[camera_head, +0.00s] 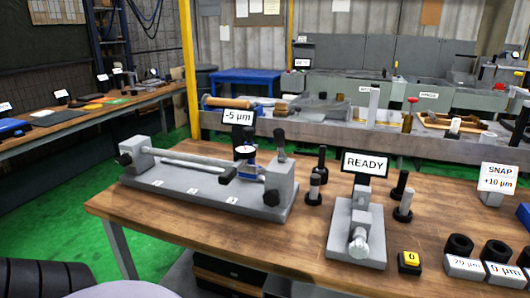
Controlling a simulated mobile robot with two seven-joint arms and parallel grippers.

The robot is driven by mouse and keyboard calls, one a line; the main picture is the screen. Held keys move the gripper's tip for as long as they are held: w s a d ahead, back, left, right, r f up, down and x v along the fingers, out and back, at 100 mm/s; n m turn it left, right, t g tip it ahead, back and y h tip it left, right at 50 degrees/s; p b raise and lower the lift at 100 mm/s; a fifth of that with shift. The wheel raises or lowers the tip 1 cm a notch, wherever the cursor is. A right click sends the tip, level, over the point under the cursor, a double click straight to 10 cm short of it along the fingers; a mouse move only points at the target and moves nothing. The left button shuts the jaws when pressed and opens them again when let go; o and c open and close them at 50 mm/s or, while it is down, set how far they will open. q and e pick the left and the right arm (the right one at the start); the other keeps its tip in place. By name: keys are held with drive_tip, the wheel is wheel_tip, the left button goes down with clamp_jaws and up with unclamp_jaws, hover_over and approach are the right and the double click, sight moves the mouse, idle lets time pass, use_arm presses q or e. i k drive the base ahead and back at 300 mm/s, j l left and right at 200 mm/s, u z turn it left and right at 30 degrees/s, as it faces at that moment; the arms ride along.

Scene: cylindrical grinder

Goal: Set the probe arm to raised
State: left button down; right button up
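A grey measuring fixture (205,191) stands on the near wooden bench. A pale horizontal rod (190,158) runs between its two end blocks. Near the right end of the rod stands a small gauge unit (246,154) with a round dial and a blue part. A short dark lever-like piece (229,174) extends left from it, close to the rod; it may be the probe arm. I cannot tell whether it touches the rod or is raised. A display (238,117) behind it reads -5 µm. Neither gripper shows.
A second grey fixture (357,225) with a READY sign (365,163) stands to the right. Around it are dark-based pins (315,188), a yellow-topped button (409,262), and black rings beside labelled blocks (464,266). The bench's front left is bare wood.

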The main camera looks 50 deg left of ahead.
sight(243, 152)
drive_tip(key=u, duration=1.65)
